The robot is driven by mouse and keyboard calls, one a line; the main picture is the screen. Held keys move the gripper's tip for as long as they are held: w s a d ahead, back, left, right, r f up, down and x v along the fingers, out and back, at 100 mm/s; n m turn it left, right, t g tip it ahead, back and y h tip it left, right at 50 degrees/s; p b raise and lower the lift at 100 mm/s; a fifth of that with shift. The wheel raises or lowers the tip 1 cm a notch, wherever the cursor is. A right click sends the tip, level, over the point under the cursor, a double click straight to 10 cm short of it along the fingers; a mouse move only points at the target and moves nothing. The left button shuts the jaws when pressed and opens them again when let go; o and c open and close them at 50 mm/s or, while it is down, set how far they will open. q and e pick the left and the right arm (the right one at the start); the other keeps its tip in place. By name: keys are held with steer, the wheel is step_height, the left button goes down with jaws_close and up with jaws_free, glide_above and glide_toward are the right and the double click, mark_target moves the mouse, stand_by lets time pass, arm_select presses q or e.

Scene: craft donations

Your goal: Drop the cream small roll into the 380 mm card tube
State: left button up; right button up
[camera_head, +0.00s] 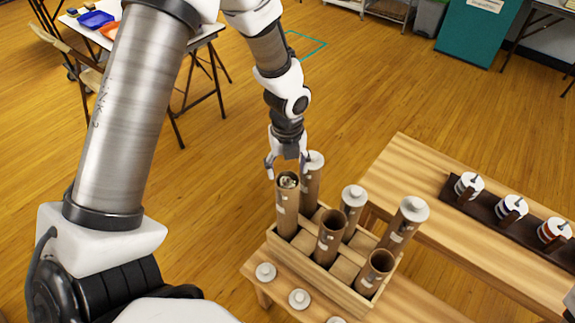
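Brown card tubes stand in a divided wooden rack (317,272). The front-left tube (287,218) is tall and uncapped, and a small pale thing with dark marks (288,180) shows in its mouth. It may be the cream small roll, but it is too small to be sure. A middle tube (329,243) and a front-right tube (374,275) are shorter and open. Tube lengths cannot be read. My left gripper (287,173) is directly above the front-left tube, its fingers spread apart on either side of the mouth. My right gripper is out of view.
Three tubes behind wear white caps, including the back-left one (312,187) close beside my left gripper. Loose white caps (265,272) lie in front of the rack. A dark tray (485,212) with three rolls on holders is on the right bench (450,232).

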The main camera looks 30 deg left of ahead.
arm_select(q)
steer(key=shift+w, duration=0.1)
steer(key=shift+r, duration=0.4)
step_height(320, 180, up, 11)
steer(key=shift+r, duration=0.1)
stand_by(0.3)
